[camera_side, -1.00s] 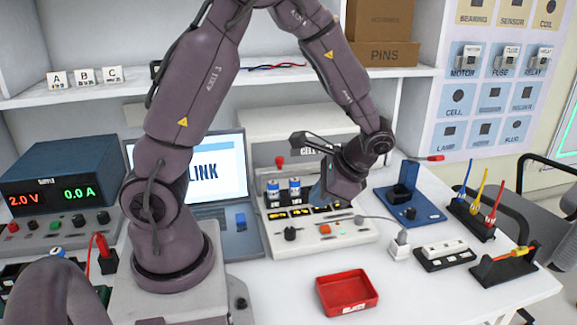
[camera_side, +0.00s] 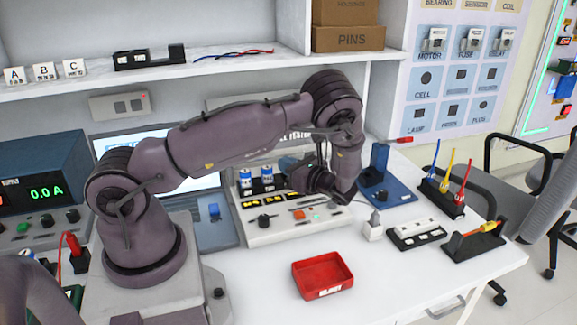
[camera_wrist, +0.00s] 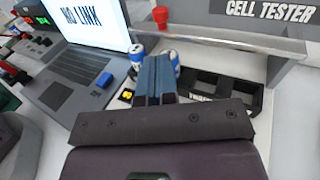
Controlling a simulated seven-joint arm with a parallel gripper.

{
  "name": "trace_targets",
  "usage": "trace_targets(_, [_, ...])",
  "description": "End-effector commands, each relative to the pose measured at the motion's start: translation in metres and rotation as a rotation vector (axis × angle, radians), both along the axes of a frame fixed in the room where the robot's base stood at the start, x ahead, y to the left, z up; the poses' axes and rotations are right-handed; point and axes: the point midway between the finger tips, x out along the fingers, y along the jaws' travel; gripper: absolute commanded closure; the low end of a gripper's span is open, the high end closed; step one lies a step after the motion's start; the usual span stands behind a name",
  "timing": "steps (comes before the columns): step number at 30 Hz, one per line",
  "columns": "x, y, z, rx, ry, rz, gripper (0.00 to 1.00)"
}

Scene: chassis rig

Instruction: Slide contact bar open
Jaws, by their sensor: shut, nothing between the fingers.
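The cell tester (camera_side: 290,228) is a pale sloped unit behind the red tray. In the wrist view a metal bar (camera_wrist: 225,42), seemingly the contact bar, crosses above the tester's cell row, with a red knob (camera_wrist: 160,15) at its left end. My arm hides the bar and knob in the side view. Two blue-and-white cells (camera_side: 246,177) stand in the left of the row; the black holder (camera_wrist: 215,88) shows empty slots to their right. My gripper (camera_wrist: 153,70) is shut and empty, its blue fingers in front of the cells and below the bar. I cannot tell whether it touches anything.
A laptop (camera_side: 208,228) stands left of the tester. A red tray (camera_side: 322,276) lies in front. A blue stand (camera_side: 385,190), white plug (camera_side: 373,228) and socket block (camera_side: 417,236) are to the right. A shelf (camera_side: 200,72) runs behind.

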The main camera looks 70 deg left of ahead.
Motion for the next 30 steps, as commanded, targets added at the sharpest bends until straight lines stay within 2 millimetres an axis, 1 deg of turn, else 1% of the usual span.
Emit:
trace_targets(1, [-0.006,0.011,0.0,0.0,0.001,0.004,1.0])
trace_targets(3, [-0.014,0.025,-0.001,0.0,0.002,0.005,1.0])
trace_targets(9, [-0.032,0.061,-0.003,-0.001,0.001,0.004,1.0])
trace_targets(12, [-0.039,0.074,-0.003,0.0,0.0,0.003,1.0])
trace_targets(15, [-0.043,0.084,-0.004,-0.002,-0.001,0.002,1.0])
trace_targets(21, [-0.047,0.091,-0.004,-0.001,-0.002,0.0,1.0])
trace_targets(30, [-0.047,0.092,-0.004,-0.001,-0.003,0.0,1.0])
